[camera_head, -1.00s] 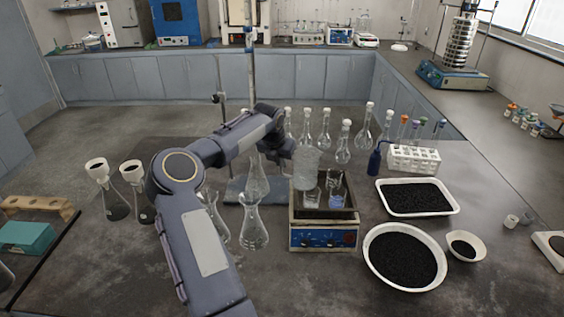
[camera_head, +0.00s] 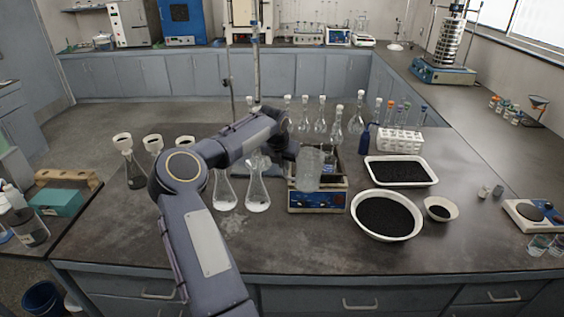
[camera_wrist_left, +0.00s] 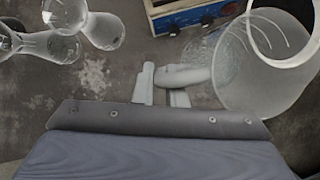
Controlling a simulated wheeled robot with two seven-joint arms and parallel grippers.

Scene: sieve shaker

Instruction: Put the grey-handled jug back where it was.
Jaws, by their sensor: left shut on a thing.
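The jug (camera_head: 310,168) is clear with a grey handle. My left gripper (camera_wrist_left: 162,88) is shut on that handle. The jug hangs off the bench in front of the blue-fronted heating box (camera_head: 316,201) and hides part of its top. In the left wrist view the jug (camera_wrist_left: 262,75) is at the right, with its open rim at the top right and its handle (camera_wrist_left: 187,76) at the fingers. In the head view my left forearm and wrist hide much of the gripper. My right gripper is not in view.
Flasks (camera_head: 257,190) stand left of the box, close to my arm. A white tray (camera_head: 432,182) and a round bowl (camera_head: 386,237) of black grains are at its right. The bench front is clear.

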